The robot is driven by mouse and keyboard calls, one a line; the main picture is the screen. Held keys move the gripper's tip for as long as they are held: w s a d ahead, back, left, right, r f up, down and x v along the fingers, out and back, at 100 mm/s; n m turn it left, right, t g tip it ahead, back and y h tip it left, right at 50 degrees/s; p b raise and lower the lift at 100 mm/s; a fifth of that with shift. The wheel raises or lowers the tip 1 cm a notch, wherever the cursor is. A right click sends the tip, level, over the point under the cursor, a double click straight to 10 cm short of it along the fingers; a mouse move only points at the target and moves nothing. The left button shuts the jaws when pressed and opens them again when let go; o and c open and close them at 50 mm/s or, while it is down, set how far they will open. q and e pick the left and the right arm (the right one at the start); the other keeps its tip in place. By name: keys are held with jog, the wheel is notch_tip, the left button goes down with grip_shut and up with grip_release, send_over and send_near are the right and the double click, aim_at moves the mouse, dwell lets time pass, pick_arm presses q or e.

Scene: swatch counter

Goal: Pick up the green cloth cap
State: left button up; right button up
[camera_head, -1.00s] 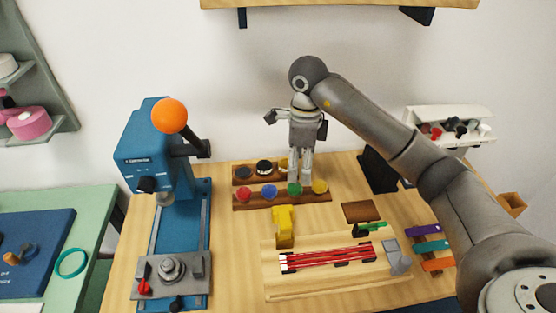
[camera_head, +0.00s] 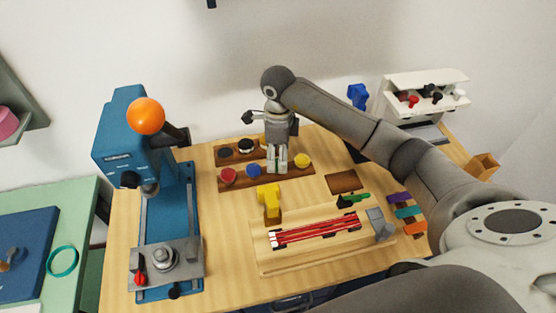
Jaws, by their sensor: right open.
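My right gripper (camera_head: 277,167) is open and points down at the front wooden rack (camera_head: 222,187). Its fingers are at the green cap's place, between the blue cap (camera_head: 253,170) and the yellow cap (camera_head: 302,161). The green cloth cap (camera_head: 278,158) is mostly hidden by the fingers; only a little green shows between them. I cannot tell whether the fingers touch it. A red cap (camera_head: 227,176) sits at the rack's left end. My left gripper is not in view.
Behind is a row with dark and white caps (camera_head: 246,146). A blue press with an orange knob (camera_head: 146,116) stands left. In front are a yellow clip (camera_head: 269,201) and a wooden tray (camera_head: 265,268) with red sticks. A white rack (camera_head: 425,82) stands at back right.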

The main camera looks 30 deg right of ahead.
jog(key=shift+s+f, duration=0.1)
jog(key=shift+f, duration=1.05)
jog(key=c, duration=0.7)
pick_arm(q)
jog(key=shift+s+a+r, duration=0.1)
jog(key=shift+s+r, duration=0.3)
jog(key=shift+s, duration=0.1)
pick_arm(e)
jog(key=shift+r, duration=0.1)
pick_arm(q)
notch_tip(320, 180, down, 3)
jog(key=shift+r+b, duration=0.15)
jog(key=shift+b, duration=1.05)
pick_arm(e)
notch_tip(320, 180, up, 10)
jog(key=shift+f, duration=0.1)
